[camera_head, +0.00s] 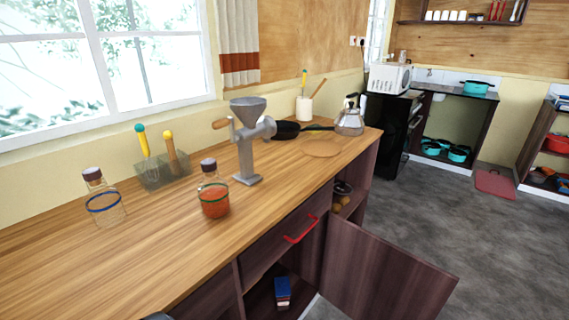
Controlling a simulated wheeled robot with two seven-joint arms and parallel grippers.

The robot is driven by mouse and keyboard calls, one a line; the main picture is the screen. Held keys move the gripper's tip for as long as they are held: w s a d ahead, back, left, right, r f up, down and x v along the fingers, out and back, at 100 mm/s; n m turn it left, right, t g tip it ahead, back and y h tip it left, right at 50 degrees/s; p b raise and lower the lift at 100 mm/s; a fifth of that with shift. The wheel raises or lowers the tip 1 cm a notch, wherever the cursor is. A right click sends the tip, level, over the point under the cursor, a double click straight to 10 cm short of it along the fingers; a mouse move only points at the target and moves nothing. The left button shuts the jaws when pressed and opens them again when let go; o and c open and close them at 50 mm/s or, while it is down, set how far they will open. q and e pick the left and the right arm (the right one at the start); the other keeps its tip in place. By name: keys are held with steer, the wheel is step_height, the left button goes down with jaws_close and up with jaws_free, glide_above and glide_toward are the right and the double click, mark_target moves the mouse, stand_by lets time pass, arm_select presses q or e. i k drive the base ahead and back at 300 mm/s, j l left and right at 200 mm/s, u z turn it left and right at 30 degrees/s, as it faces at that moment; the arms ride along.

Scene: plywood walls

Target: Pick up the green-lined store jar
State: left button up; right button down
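The green-lined store jar (214,203) stands upright on the wooden counter (120,265), left of the middle of the head view. It is clear glass with a dark lid, a green ring and orange-red contents. A similar jar with a blue ring (103,202) stands to its left and looks empty.
A grey hand grinder (246,135) stands just right of the jar. A utensil holder (163,170) is behind it. A pan (286,130) and kettle (350,118) are farther back. Below the counter, a cabinet door (385,270) hangs open. The counter's front left is clear.

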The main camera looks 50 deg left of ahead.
mark_target(212, 191)
steer(key=u, duration=1.95)
steer(key=l+z, duration=0.2)
steer(key=l, duration=0.2)
steer(key=i+l+z, duration=0.2)
steer(key=l, duration=0.15)
steer(key=i+l+z, duration=0.15)
steer(key=l, duration=0.25)
steer(key=k, duration=0.05)
